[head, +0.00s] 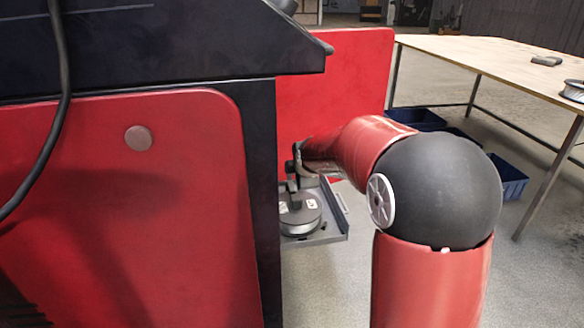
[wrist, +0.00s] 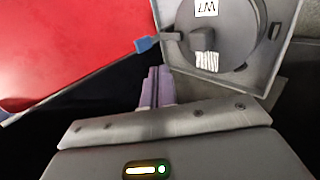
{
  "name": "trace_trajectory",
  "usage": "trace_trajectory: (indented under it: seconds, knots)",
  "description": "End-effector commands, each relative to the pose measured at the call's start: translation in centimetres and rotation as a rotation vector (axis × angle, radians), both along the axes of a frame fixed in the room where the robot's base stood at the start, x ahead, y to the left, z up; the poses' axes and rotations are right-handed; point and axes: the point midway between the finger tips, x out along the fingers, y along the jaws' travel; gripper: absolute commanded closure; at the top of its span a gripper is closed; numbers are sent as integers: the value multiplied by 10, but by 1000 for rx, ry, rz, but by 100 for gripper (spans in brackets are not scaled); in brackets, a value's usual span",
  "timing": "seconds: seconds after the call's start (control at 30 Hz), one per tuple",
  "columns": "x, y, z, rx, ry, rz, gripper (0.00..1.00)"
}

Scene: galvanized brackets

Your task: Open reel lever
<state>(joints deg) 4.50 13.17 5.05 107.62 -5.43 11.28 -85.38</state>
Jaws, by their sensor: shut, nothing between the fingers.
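The reel (head: 299,216) is a grey round spool with white labels. It sits in a grey open tray (head: 330,234) at the side of the red and black machine. In the wrist view, the reel (wrist: 232,25) is at the top right. A dark lever with a blue tip (wrist: 147,44) crosses from the block at the reel's hub toward the left, past the tray edge. My gripper (wrist: 157,70) is shut and empty, its fingertips just below the blue tip in the picture; I cannot tell whether they touch. In the head view my wrist partly hides this area.
The machine's red panel (head: 130,210) and black frame (head: 262,180) stand close on the left of the tray. A wooden table (head: 490,62) stands at the right, with blue bins (head: 510,178) under it. A loose spool (head: 573,90) lies on the table. Floor below the tray is clear.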

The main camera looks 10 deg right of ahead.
Motion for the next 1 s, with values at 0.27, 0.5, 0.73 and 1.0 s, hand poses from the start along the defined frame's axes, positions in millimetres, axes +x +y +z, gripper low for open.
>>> trace_trajectory:
  seconds: [0.27, 0.5, 0.73, 1.0]
  knots:
    - [0, 0, 0, 0, 0, 0, 100]
    - [14, 0, -14, 1, 1, -1, 100]
    - [50, 0, -48, 1, 3, -1, 100]
    - [93, 0, -68, 1, -1, -2, 100]
